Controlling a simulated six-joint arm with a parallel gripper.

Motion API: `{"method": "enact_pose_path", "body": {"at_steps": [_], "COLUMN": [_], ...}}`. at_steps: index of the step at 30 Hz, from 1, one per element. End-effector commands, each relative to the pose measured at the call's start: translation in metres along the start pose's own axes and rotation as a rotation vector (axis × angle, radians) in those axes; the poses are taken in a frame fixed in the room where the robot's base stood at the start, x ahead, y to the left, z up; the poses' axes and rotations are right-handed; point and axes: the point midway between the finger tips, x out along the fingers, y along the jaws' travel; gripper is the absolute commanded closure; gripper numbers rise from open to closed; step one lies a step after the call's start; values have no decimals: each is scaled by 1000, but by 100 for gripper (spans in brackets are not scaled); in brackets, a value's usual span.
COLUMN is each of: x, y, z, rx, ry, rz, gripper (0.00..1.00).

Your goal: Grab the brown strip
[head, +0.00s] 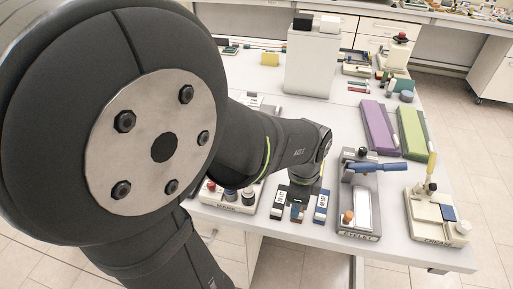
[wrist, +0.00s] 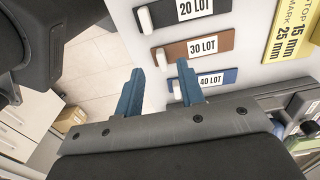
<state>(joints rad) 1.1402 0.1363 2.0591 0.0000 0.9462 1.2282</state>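The brown strip (wrist: 177,52) lies flat on the white table with a white "30 LOT" label and a white piece at its left end. It also shows in the head view (head: 297,213), partly hidden by my arm. My gripper (wrist: 160,67) is open and empty, its two blue fingers apart. In the wrist view the fingertips appear just below the strip's left end; the height gap is hard to tell. A black strip (wrist: 168,14) marked "20 LOT" lies on one side and a blue strip (wrist: 218,76) marked "40 LOT" on the other.
A grey device with a blue lever (head: 377,167) stands right of the strips. A base with red and dark knobs (head: 231,195) is at their left. A yellow marked plate (wrist: 290,35) lies beyond the strips. The table edge (wrist: 122,38) is close by, with floor below.

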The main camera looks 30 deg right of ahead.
Motion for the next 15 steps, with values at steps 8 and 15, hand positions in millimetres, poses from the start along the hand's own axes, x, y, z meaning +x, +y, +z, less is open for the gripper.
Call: {"method": "enact_pose_path", "body": {"at_steps": [8, 15], "x": [34, 37], "y": [-1, -1], "z": [-2, -2], "rx": [0, 0], "ry": [-1, 0], "rz": [2, 0], "gripper": [65, 65]}}
